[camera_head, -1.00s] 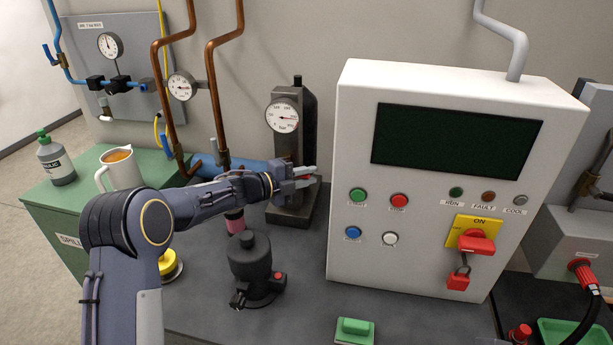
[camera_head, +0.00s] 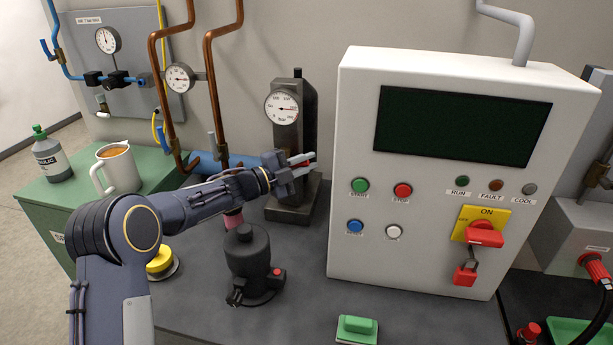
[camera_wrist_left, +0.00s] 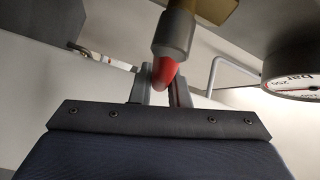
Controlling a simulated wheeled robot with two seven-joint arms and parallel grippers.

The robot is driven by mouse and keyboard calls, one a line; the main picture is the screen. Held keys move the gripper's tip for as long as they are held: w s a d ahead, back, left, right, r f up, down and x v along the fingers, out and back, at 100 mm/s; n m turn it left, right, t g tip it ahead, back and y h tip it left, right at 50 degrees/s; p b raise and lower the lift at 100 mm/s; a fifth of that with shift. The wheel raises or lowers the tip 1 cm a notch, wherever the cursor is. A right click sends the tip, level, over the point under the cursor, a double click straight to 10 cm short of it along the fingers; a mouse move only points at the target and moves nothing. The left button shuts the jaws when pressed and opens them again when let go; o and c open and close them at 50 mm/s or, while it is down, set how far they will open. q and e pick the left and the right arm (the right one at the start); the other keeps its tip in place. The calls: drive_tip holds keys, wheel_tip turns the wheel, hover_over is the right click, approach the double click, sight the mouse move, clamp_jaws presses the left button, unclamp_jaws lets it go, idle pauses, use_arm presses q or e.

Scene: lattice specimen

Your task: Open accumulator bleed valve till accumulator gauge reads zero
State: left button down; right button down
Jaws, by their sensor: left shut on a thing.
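The dark accumulator block (camera_head: 287,150) stands against the back wall, left of the white control cabinet. Its round white gauge (camera_head: 282,107) has its needle pointing to the right, well off zero as far as I can tell. My left gripper (camera_head: 303,161) reaches across in front of the block's lower part. It is shut on the red bleed valve handle, which the fingers mostly hide in the head view. In the left wrist view the red handle (camera_wrist_left: 166,75) sits between the two fingertips, below a grey valve stem. A gauge edge (camera_wrist_left: 292,70) shows at right. My right gripper is not in view.
The white control cabinet (camera_head: 440,265) with buttons and a red switch stands close to the right of my gripper. A black pump-like body (camera_head: 248,262) stands below my forearm. Copper pipes (camera_head: 211,80) rise behind it. A white jug (camera_head: 119,168) stands on the green cabinet.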

use_arm(q)
drive_tip(key=n+b, duration=0.1)
drive_tip(key=r+n+t+h+b, duration=0.1)
drive_tip(key=b, duration=0.1)
drive_tip(key=shift+a, duration=0.35)
drive_tip(key=shift+w+a+r+n+t+h+b, duration=0.15)
drive_tip(key=shift+r+n+t+h+b, duration=0.35)
drive_tip(key=shift+b, duration=0.4)
drive_tip(key=c, duration=1.4)
unclamp_jaws()
drive_tip(key=shift+b+v, duration=1.05)
drive_tip(key=shift+v, duration=2.95)
